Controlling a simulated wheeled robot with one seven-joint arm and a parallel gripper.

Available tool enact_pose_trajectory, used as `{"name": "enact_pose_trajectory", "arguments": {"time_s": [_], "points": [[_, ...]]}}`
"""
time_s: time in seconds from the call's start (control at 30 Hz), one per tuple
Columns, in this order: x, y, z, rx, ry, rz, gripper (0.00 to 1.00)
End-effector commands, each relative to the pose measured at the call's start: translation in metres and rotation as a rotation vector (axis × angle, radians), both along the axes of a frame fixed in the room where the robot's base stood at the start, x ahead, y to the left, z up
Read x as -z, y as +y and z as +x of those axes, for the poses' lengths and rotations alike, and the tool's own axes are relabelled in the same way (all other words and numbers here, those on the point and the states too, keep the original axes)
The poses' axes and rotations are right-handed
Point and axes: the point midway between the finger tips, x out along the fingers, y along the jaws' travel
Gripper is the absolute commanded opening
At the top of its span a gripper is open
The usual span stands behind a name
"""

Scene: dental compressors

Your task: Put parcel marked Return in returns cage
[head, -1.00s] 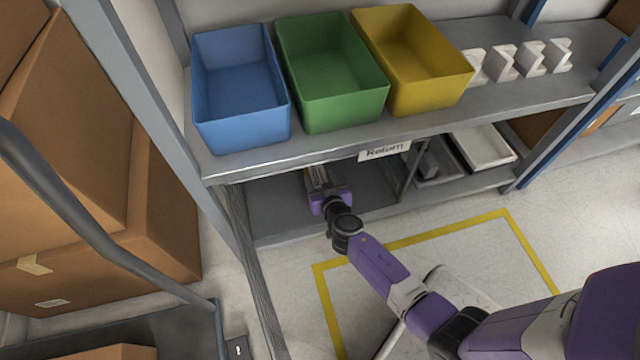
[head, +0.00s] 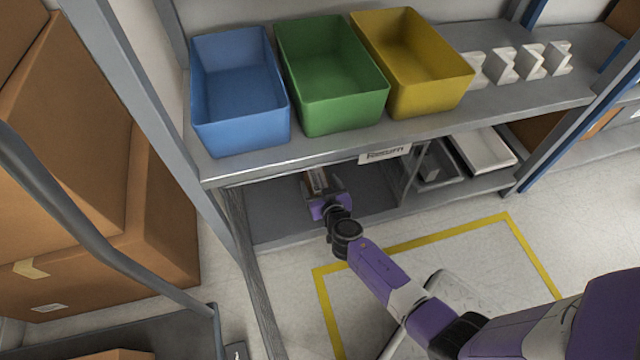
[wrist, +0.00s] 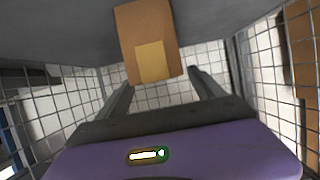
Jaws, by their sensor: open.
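The parcel (head: 317,180) is a small brown box in the lower shelf bay under the sign reading "Return" (head: 385,154). In the wrist view the parcel (wrist: 135,30) shows a lighter tan label and lies against a grey surface. My gripper (head: 324,197) reaches into the bay just in front of the parcel. In the wrist view my gripper (wrist: 162,82) has its two fingers apart, with the parcel's near end around the fingertips; I cannot tell if they touch. Wire mesh walls of the returns cage (wrist: 285,75) stand on both sides and behind. No marking on the parcel is readable.
Blue (head: 240,95), green (head: 332,75) and yellow (head: 412,62) bins stand on the shelf above. White trays (head: 483,150) lie in the bay to the right. A shelf upright (head: 150,100) and large cartons (head: 150,215) are at left. Yellow floor tape (head: 440,237) marks open floor.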

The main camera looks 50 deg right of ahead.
Motion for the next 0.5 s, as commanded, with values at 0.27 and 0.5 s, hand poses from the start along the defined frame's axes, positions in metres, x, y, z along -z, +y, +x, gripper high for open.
{"name": "enact_pose_trajectory", "arguments": {"time_s": [0.27, 0.5], "points": [[-0.017, 0.017, -0.026, -0.002, 0.002, -0.001, 0.78], [-0.035, 0.043, -0.065, -0.001, 0.002, 0.001, 0.78]]}}
